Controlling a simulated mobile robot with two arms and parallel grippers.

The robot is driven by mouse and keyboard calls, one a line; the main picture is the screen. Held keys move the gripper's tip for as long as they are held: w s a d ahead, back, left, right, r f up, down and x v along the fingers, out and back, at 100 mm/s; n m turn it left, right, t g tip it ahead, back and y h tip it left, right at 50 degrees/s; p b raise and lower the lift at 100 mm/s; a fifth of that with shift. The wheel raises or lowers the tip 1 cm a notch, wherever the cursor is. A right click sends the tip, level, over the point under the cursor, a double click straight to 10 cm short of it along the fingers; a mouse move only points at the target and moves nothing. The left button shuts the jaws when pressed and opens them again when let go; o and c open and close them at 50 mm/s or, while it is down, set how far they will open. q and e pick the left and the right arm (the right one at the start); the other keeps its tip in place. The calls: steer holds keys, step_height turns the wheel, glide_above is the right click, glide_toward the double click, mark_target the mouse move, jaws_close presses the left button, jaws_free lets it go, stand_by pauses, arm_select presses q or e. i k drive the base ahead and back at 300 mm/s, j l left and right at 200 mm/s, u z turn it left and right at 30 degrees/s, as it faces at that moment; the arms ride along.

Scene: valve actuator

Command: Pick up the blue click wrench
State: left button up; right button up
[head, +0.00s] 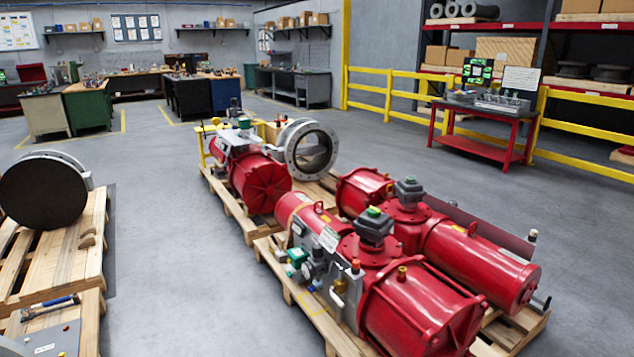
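A thin tool with blue on it (52,305) lies at the lower left, by the front pallet and a grey plate. It may be the blue click wrench, but it is too small to tell for sure. Neither of my grippers shows in the head view, so nothing is seen in contact with the tool.
Wooden pallets (62,254) stand at the left, one bearing a large round valve disc (45,192). Red valve actuators (415,305) on pallets fill the centre and right. Grey floor (185,270) lies clear between them. A red table (485,132) stands behind, near yellow railings (388,95).

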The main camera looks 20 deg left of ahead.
mark_target(25, 312)
steer(key=i+j+u, duration=0.3)
steer(key=u, duration=0.2)
steer(key=i+j+u, duration=0.1)
steer(key=i+u, duration=0.4)
steer(key=i+l+u, duration=0.1)
steer(key=i+u, duration=0.4)
steer(key=i+l+u, duration=0.2)
steer(key=i+u, duration=0.3)
steer(key=i+j+u, duration=0.15)
steer(key=i+u, duration=0.55)
steer(key=i, duration=0.1)
